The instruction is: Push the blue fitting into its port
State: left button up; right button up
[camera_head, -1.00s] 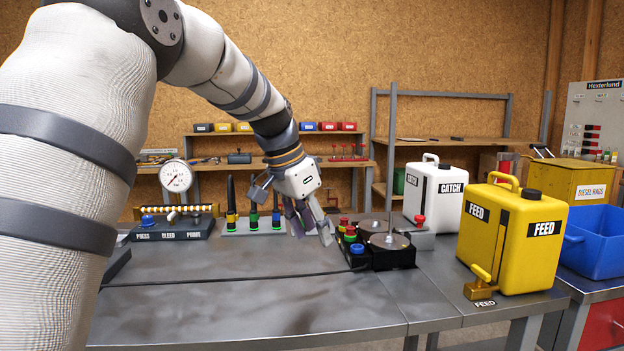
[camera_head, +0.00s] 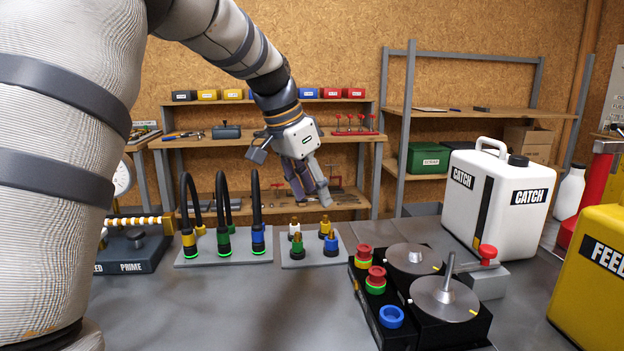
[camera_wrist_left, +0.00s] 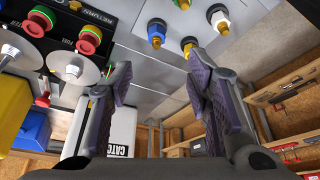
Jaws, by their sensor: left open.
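A short blue fitting with a brass tip (camera_head: 331,244) stands upright on a small grey plate (camera_head: 297,264), beside white, yellow and green ones. A blue ring (camera_head: 391,317) sits on top of the black block (camera_head: 446,325); I cannot tell how deep its centre is. A blue-banded connector (camera_head: 258,240) with a black hose stands in the rack to the left. My left gripper (camera_head: 312,198) is open, with nothing between its fingers, above and behind the small plate. Its spread fingers also show in the left wrist view (camera_wrist_left: 159,88). My right gripper is out of view.
Two grey discs (camera_head: 443,297) and red-capped fittings (camera_head: 375,281) stand on the black block. The white CATCH can (camera_head: 497,200) and yellow FEED can (camera_head: 597,280) stand to the right. A gauge unit (camera_head: 133,247) is at the left. The front bench is clear.

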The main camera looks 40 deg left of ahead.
aim_at(330, 233)
pick_arm(q)
jog(key=x, duration=1.1)
jog(key=shift+d+f, duration=0.3)
grip_shut()
